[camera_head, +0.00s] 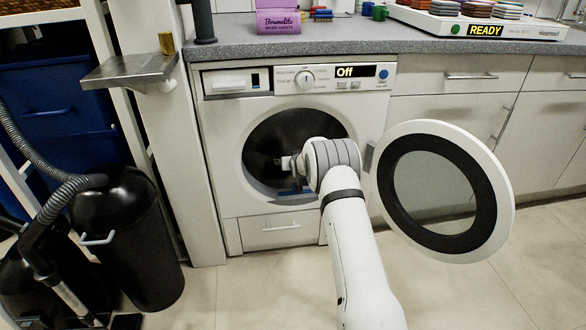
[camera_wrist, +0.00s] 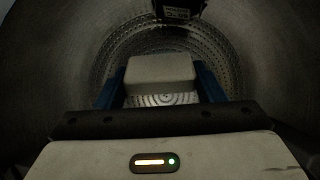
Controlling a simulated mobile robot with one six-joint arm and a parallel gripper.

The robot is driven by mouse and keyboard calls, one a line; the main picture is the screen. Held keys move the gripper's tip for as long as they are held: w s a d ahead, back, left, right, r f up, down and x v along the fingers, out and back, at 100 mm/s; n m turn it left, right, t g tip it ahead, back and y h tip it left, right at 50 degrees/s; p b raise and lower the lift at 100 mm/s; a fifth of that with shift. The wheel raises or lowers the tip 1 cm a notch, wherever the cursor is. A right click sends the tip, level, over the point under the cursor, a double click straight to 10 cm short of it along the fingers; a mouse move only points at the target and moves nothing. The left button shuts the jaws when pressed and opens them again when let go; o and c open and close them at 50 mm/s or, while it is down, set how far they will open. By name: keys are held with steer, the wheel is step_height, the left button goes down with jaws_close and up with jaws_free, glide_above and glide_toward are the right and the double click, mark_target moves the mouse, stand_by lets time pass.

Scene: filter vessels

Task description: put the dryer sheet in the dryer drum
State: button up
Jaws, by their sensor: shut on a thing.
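The white dryer (camera_head: 255,195) stands under the counter, its display reading "Off". Its round door (camera_head: 495,195) is swung open to the right. My gripper (camera_wrist: 160,82) reaches through the opening into the dryer drum (camera_wrist: 250,60). In the wrist view, its two blue fingers are shut on a pale, block-shaped thing, apparently the dryer sheet (camera_wrist: 160,70). The drum's perforated metal wall and ringed back lie beyond it. In the head view, the drum (camera_head: 265,140) is dark, my arm covers part of the opening, and the held thing cannot be made out.
A metal shelf (camera_head: 130,70) with a small brass-coloured block (camera_head: 166,43) juts out left of the dryer. A black bin (camera_head: 130,235) stands below it. The counter (camera_head: 340,35) holds a purple box (camera_head: 278,18) and a tray marked "READY" (camera_head: 440,22). A dark labelled part (camera_wrist: 178,10) shows at the drum's top.

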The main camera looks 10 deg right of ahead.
steer(key=b+x, duration=0.2)
steer(key=x, duration=0.7)
steer(key=shift+w+r, duration=0.2)
steer(key=o, duration=1.1)
steer(key=shift+r, duration=0.1)
